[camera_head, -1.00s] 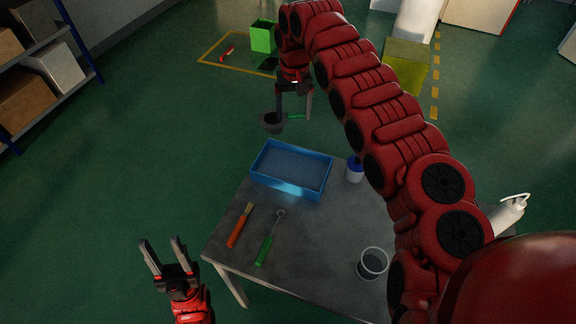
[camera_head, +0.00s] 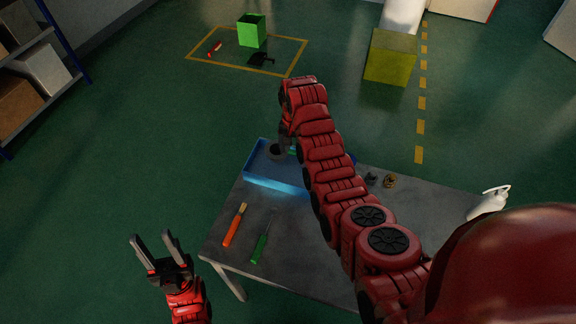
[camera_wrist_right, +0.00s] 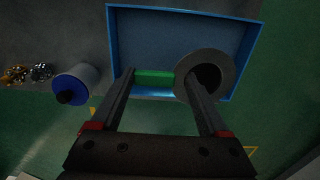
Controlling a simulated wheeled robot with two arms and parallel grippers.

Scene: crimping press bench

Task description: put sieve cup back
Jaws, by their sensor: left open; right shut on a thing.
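The sieve cup, dark grey with a green handle, shows over the blue tray (camera_head: 262,178) in the head view (camera_head: 276,150). In the right wrist view the cup (camera_wrist_right: 222,62) overlaps the tray's edge (camera_wrist_right: 112,40), and its handle (camera_wrist_right: 154,77) lies between my right fingers. My right gripper (camera_wrist_right: 158,76) is shut on the sieve cup. Whether the cup touches the tray I cannot tell. My right arm hides part of the tray in the head view. My left gripper (camera_head: 151,243) is open and empty, left of the table.
An orange-handled brush (camera_head: 235,226) and a green-handled tool (camera_head: 262,240) lie on the grey table (camera_head: 300,255). A blue-capped bottle (camera_wrist_right: 78,84) stands beside the tray.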

